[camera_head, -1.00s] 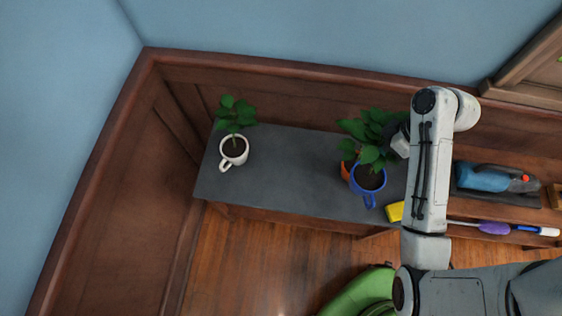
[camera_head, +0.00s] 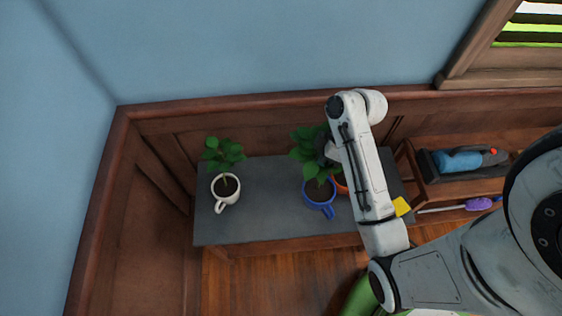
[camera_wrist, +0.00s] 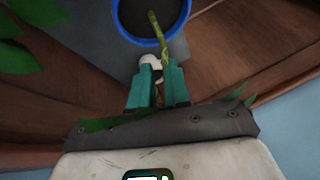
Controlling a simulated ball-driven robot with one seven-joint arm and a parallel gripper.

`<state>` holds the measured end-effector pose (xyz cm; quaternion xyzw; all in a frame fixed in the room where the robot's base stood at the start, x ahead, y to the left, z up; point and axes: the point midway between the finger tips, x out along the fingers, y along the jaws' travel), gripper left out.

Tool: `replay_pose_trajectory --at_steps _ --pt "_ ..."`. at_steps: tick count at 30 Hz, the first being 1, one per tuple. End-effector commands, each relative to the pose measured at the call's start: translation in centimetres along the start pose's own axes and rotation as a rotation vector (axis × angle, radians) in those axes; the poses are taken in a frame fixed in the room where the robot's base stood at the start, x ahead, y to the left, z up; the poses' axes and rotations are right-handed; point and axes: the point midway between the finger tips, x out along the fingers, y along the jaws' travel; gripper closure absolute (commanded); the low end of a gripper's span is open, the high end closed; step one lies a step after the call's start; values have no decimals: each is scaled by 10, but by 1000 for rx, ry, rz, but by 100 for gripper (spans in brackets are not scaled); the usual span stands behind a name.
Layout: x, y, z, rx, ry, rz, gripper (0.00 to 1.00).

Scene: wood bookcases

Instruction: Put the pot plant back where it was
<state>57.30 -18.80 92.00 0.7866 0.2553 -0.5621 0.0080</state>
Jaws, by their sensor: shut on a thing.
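A potted plant in a blue mug (camera_head: 319,197) is over the dark grey tabletop (camera_head: 260,225), left of an orange pot (camera_head: 341,184). My gripper (camera_head: 326,150) reaches its leaves from the right; its fingers are hidden in the head view. In the wrist view, the teal fingers of my gripper (camera_wrist: 159,75) are closed at the stem (camera_wrist: 158,30) rising from the blue mug (camera_wrist: 122,28). I cannot tell whether the mug touches the table. Another plant in a white mug (camera_head: 226,192) stands upright at the left. The orange pot is partly hidden by my arm.
A yellow block (camera_head: 402,206) lies at the table's right, beside my arm. A lower wooden shelf with a blue bottle (camera_head: 458,161) and a purple-headed duster (camera_head: 479,204) stands further right. Wood panelling borders the back and left. The table between the two mugs is clear.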

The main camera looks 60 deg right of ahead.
Motion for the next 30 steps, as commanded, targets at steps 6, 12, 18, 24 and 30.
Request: replay_pose_trajectory --at_steps 6,12,18,24,30 --pt "1 5 -3 1 -1 5 100" --pt "8 12 -8 -4 -3 6 100" --pt "21 26 -21 -4 -3 6 100" --pt "40 46 -40 -5 -3 7 100" --pt "68 69 -56 -2 -5 4 100"
